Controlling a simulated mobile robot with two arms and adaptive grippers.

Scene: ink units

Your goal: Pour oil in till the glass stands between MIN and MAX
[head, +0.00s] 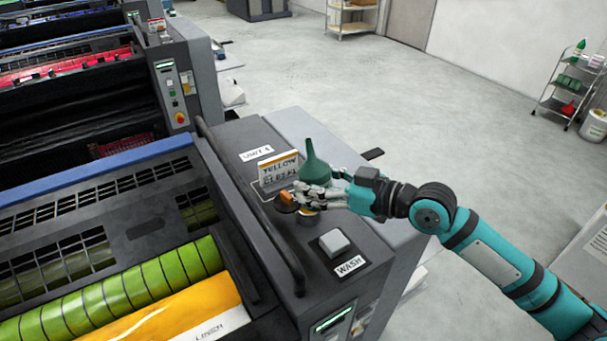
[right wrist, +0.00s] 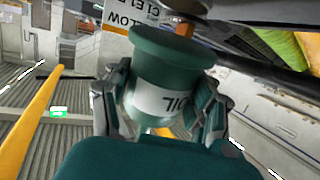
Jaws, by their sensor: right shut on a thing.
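A dark green oil can (head: 316,168) with a narrow spout is held above the grey machine's top in the head view. In the right wrist view the can (right wrist: 165,85) shows a white label reading OIL, upside down in the picture. My right gripper (head: 316,194) is shut on the can, with a finger on each side of it. Just below and left of the gripper is a dark round cap with an orange grip (head: 287,199). A brassy round rim (head: 307,213) shows partly under the gripper. I cannot make out the glass or MIN and MAX marks. My left gripper is out of view.
A YELLOW card (head: 279,168) stands on the machine top behind the cap. A pale square button (head: 334,242) is in front, beside a WASH label (head: 349,265). A dark handrail (head: 250,205) runs along the left. Open floor lies to the right.

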